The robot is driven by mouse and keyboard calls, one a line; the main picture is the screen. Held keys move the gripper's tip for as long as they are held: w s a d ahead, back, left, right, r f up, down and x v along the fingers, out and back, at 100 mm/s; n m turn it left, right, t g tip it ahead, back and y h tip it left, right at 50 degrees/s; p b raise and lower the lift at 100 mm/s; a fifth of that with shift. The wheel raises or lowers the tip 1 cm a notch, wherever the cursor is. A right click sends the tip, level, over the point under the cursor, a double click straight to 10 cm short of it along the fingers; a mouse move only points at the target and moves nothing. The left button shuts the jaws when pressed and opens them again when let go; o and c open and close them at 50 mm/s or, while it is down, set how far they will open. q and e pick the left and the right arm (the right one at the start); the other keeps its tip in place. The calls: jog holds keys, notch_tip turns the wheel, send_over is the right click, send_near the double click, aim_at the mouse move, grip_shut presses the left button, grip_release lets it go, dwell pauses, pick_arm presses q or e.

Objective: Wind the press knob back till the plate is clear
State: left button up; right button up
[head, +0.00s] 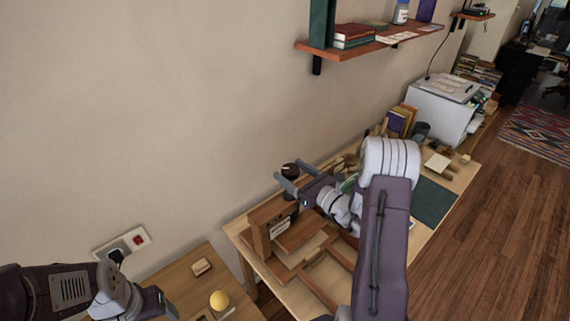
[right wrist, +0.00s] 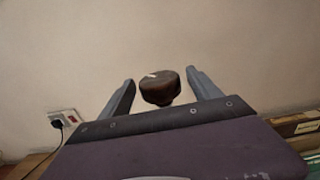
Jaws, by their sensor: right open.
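The press knob (head: 290,169) is dark brown and round with a pale mark on top. It also shows in the right wrist view (right wrist: 160,89), between the two fingers. My right gripper (head: 288,171) is open, one finger on each side of the knob, with gaps visible on both sides in the right wrist view (right wrist: 160,78). The wooden press (head: 262,236) stands on the bench below. Its plate cannot be made out clearly; my right arm hides part of the press. My left gripper (head: 154,303) is at the lower left, away from the press; its fingers are unclear.
A side table (head: 190,284) holds a yellow ball (head: 219,299) and a small wooden block (head: 201,267). A wall shelf (head: 370,45) with books hangs above the bench. A white machine (head: 444,108) stands at the bench's far end. The wall is close behind the knob.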

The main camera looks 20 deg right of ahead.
aim_at(284, 167)
jog(key=x, duration=0.4)
jog(key=shift+f+p, duration=0.15)
jog(key=shift+p, duration=0.15)
jog(key=shift+s, duration=0.3)
jog(key=shift+c, duration=0.3)
jog(key=shift+w, duration=0.1)
jog(key=c, duration=1.3)
jog(key=shift+y, duration=0.3)
jog(key=shift+s+a+f+n+g+y+b, duration=0.1)
jog(key=shift+s+a+n+g+y+b, duration=0.5)
jog(key=shift+n+g+y, duration=1.5)
jog(key=shift+s+a+f+n+g+y+b, duration=0.15)
jog(key=shift+n+g+y+b, duration=0.9)
jog(key=shift+n+g+y, duration=1)
jog(key=shift+s+a+r+n+g+y+b, duration=0.15)
jog(key=shift+s+n+g+y+b, duration=0.25)
jog(key=shift+n+g+y+b, duration=1.5)
jog(key=shift+f+g+h+p, duration=0.1)
jog(key=shift+g+h+p, duration=0.45)
jog(key=shift+g+p, duration=0.5)
